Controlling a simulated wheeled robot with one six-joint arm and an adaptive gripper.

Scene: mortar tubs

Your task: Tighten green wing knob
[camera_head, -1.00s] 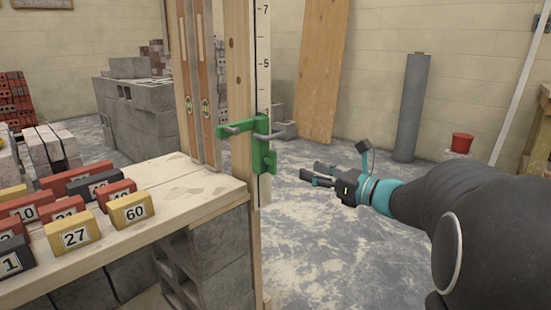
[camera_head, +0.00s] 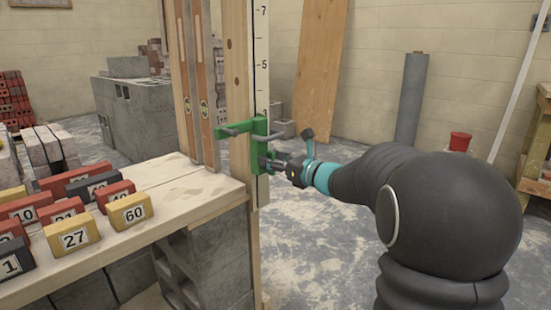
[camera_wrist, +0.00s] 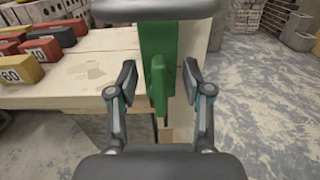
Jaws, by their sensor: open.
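The green wing knob (camera_wrist: 158,84) projects from a green clamp bracket (camera_head: 236,131) on an upright wooden post with a measuring scale (camera_head: 262,60). A grey bar (camera_wrist: 158,10) crosses above the knob in the wrist view.
A wooden bench (camera_head: 190,194) on grey blocks stands left of the post. Numbered blocks, including a yellow one marked 60 (camera_head: 130,211), sit on it. Two spirit levels (camera_head: 205,90) lean beside the post.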

